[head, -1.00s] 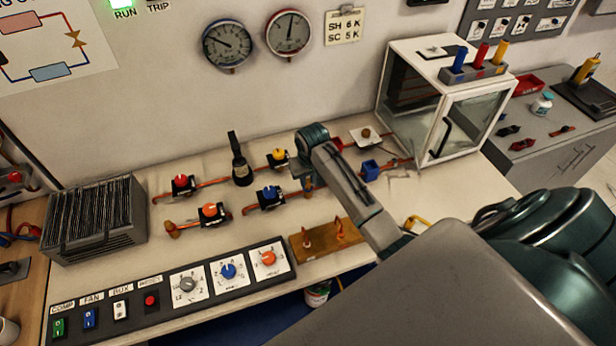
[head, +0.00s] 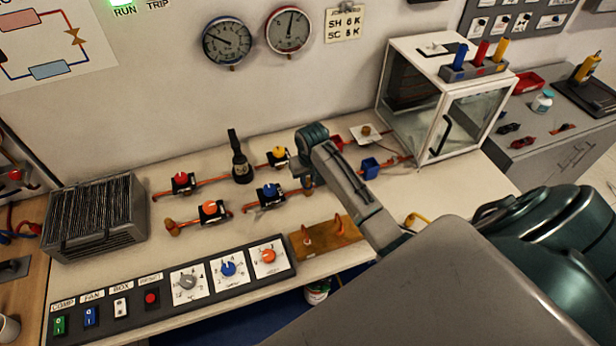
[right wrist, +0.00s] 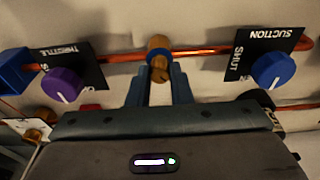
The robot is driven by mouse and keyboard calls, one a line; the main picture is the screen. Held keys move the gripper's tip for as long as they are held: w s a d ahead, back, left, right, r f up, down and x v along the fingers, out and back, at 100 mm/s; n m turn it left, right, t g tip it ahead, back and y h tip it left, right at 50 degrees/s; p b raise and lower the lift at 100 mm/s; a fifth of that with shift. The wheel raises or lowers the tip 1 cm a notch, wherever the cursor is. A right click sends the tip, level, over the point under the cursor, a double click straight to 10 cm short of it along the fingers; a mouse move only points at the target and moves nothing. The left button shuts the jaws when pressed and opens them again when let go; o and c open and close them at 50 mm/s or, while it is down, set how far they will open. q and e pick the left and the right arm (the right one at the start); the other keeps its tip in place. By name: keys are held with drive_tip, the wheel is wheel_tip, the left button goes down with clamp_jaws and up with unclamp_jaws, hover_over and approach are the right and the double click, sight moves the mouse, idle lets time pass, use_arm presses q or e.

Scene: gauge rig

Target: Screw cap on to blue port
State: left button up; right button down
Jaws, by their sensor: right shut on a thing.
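My right gripper (right wrist: 158,88) points at a copper pipe fitting, with one blue-grey finger on each side of a small brass cap (right wrist: 160,73). The fingers are shut on the cap. The cap sits right against a round brass-coloured port (right wrist: 158,42) with a thin bluish band, on the copper pipe between two valves. Whether its thread is engaged cannot be told. In the head view, my right arm hides most of this spot, and the right gripper is mostly hidden below its wrist. My left gripper is not in view.
A purple throttle knob (right wrist: 63,86) is left of the gripper and a blue suction knob (right wrist: 273,70) is right. A dark upright tool (head: 240,160), a blue block (head: 370,168) and a wooden block (head: 325,238) stand nearby. A glass-sided box (head: 440,100) is at the right.

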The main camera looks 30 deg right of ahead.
idle(0.5)
drive_tip(key=shift+m+p, duration=0.35)
drive_tip(key=shift+m, duration=0.65)
drive_tip(key=c, duration=1.2)
unclamp_jaws()
drive_tip(key=shift+c, duration=0.2)
